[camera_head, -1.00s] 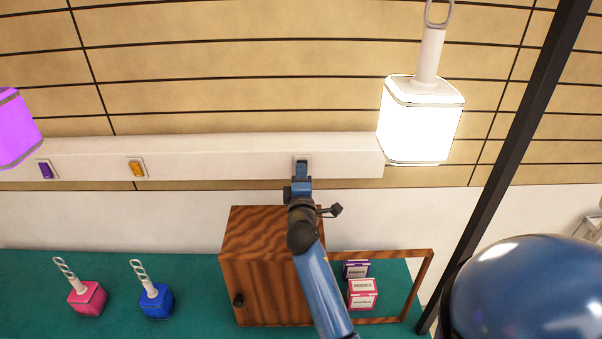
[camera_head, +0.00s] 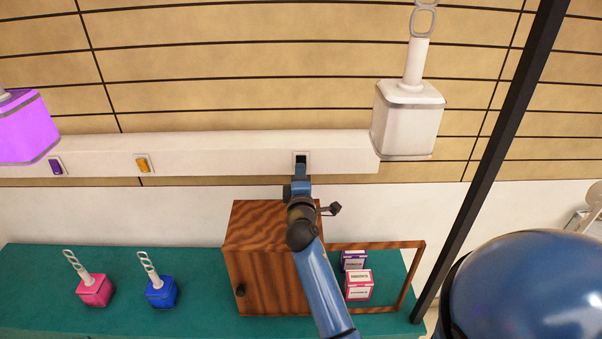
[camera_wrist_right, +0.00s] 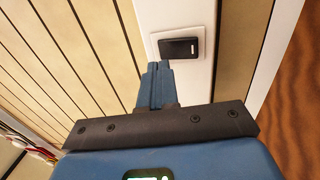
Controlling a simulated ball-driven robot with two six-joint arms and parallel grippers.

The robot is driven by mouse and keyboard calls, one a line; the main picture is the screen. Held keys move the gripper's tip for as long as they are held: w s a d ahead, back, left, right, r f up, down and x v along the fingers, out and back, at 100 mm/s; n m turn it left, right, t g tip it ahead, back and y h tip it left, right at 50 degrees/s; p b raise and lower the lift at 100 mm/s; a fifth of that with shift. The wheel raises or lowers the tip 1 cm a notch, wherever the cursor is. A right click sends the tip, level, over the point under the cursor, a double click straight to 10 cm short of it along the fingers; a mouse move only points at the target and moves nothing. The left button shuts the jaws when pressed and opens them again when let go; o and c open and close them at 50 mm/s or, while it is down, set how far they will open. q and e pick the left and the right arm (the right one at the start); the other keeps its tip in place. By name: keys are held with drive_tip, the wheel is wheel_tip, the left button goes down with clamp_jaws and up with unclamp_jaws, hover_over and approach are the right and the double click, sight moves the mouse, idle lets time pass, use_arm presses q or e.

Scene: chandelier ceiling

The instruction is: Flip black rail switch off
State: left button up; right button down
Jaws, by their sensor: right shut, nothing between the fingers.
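The black rail switch (camera_head: 301,158) sits in a white plate on the white wall rail (camera_head: 220,153). It also shows in the right wrist view (camera_wrist_right: 181,48), just beyond the fingertips. My right gripper (camera_head: 301,170) is shut and empty, with its tips at the lower edge of the switch plate; the right wrist view shows its closed fingers (camera_wrist_right: 158,70) too. I cannot tell whether the tips touch the switch. The white hanging lamp (camera_head: 407,118) at the rail's right end is unlit. My left gripper is not in view.
A purple switch (camera_head: 56,167) and an orange switch (camera_head: 143,164) sit further left on the rail. A purple lamp (camera_head: 24,128) glows at the far left. Below are a wooden cabinet (camera_head: 262,225), pink (camera_head: 95,290) and blue (camera_head: 161,293) lamps on a green table (camera_head: 60,260). A dark post (camera_head: 490,150) stands right.

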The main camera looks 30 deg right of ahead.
drive_tip(key=s+a+r+b, duration=0.1)
drive_tip(key=s+a, duration=0.4)
drive_tip(key=s, duration=0.3)
drive_tip(key=shift+s+a+r, duration=0.2)
drive_tip(key=shift+s, duration=0.2)
drive_tip(key=shift+r, duration=0.1)
idle(0.4)
